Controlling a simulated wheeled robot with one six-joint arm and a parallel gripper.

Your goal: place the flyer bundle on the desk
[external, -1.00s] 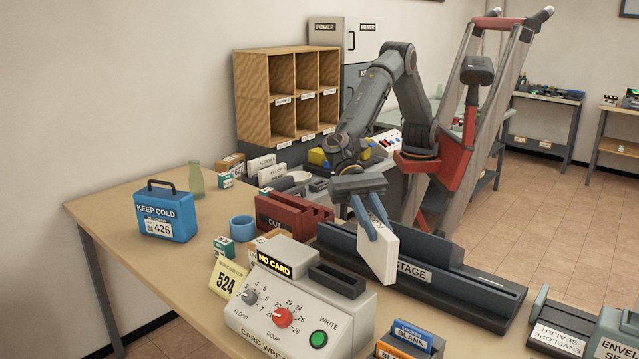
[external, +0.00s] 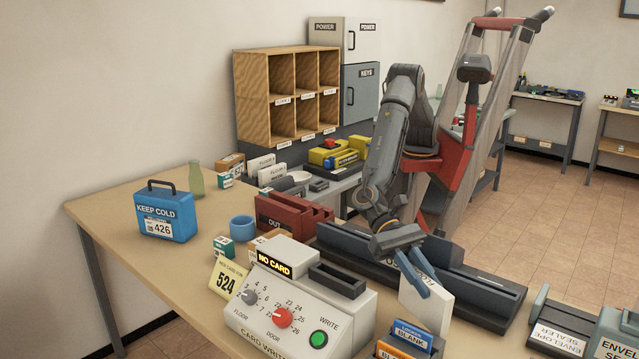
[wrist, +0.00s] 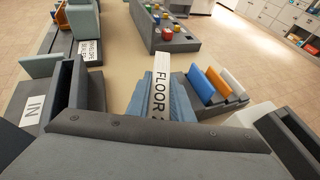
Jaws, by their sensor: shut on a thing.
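The flyer bundle (external: 428,302) is a white upright slab with a dark "FLOOR" label along its top edge. My gripper (external: 418,272) is shut on it, with blue fingers on both sides near its top. In the wrist view the bundle (wrist: 161,85) stands between the blue fingers, label facing the camera. In the external view it is in front of the dark postage machine and right of the card writer. I cannot tell whether its lower edge touches the desk (external: 120,205).
The card writer (external: 300,300) stands left of the bundle. A rack of blue and orange blank cards (external: 408,340) is just below it. The envelope sealer (external: 560,335) is at the right. A red OUT tray (external: 290,215) and blue KEEP COLD box (external: 165,215) stand farther left.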

